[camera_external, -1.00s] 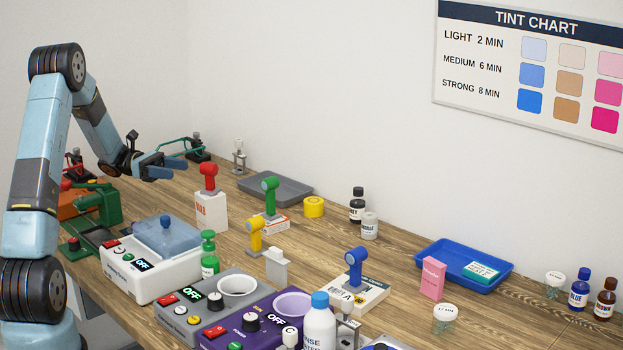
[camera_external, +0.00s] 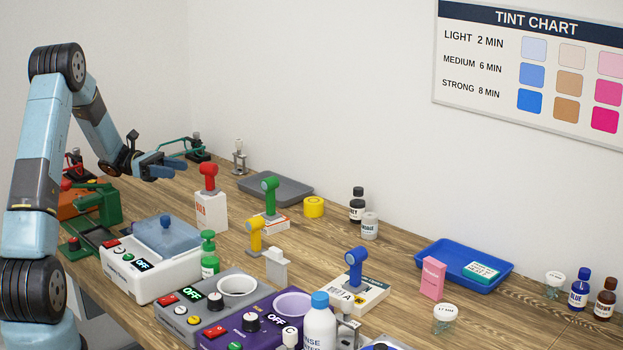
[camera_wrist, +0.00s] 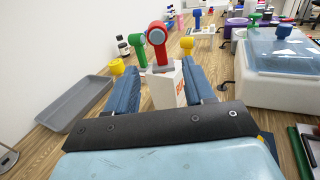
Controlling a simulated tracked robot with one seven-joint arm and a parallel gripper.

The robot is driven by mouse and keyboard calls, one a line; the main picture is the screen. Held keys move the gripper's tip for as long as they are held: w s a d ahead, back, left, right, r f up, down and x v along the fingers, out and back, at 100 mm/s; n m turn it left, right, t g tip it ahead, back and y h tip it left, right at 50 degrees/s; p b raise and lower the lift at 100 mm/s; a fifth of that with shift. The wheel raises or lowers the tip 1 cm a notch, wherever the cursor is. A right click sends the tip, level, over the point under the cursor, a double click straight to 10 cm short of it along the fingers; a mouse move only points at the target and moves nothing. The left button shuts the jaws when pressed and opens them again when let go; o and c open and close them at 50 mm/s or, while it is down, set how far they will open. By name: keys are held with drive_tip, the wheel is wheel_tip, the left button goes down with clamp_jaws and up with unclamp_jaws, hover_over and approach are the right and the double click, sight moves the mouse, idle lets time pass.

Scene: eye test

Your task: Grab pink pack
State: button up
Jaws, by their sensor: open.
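The pink pack (camera_external: 432,278) stands upright on the wooden table at the right in the external view, just in front of the blue tray (camera_external: 452,281). My gripper (camera_external: 183,167) is at the upper left in the external view, above the table and far from the pack. Its two blue fingers are apart with nothing held between them. In the wrist view my gripper (camera_wrist: 163,92) points along the table. A white box (camera_wrist: 165,88) with a red device (camera_wrist: 157,45) on top shows ahead, between the fingers in the picture. I cannot make out the pink pack for certain in the wrist view.
A grey tray (camera_external: 275,188) lies near the wall. A green device (camera_external: 270,196), a yellow device (camera_external: 254,236) and a blue device (camera_external: 355,268) stand along the table. A white bath with a blue lid (camera_external: 150,270) is in front. A jar (camera_external: 447,319) stands close to the pack.

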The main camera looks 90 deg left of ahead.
drive_tip(key=w+a+r+n+t+y, duration=0.1)
drive_tip(key=w+a+r+n+y, duration=0.15)
drive_tip(key=w+r, duration=0.6)
drive_tip(key=w+a+r+n+y, duration=0.1)
drive_tip(key=w+a+r+y, duration=0.4)
drive_tip(key=w, duration=0.7)
drive_tip(key=w+a+r+n+t+y, duration=0.1)
drive_tip(key=w+a+r+n+y, duration=0.1)
drive_tip(key=w+r, duration=0.7)
drive_tip(key=w+d+r+n+g+y, duration=0.1)
drive_tip(key=w+d+r+n+y, duration=0.2)
drive_tip(key=w+d+r+n, duration=0.35)
drive_tip(key=w+d+r+n+y, duration=0.2)
drive_tip(key=w+d+r+n, duration=0.1)
drive_tip(key=w+r, duration=0.5)
drive_tip(key=w+d+r+n+g+y, duration=0.1)
drive_tip(key=w+d+r+n+y, duration=0.35)
drive_tip(key=r, duration=0.45)
drive_tip(key=n+g+h, duration=0.9)
drive_tip(key=n+h, duration=0.1)
drive_tip(key=h, duration=1.3)
approach(438, 281)
drive_tip(key=x, duration=0.7)
drive_tip(key=shift+f, duration=0.1)
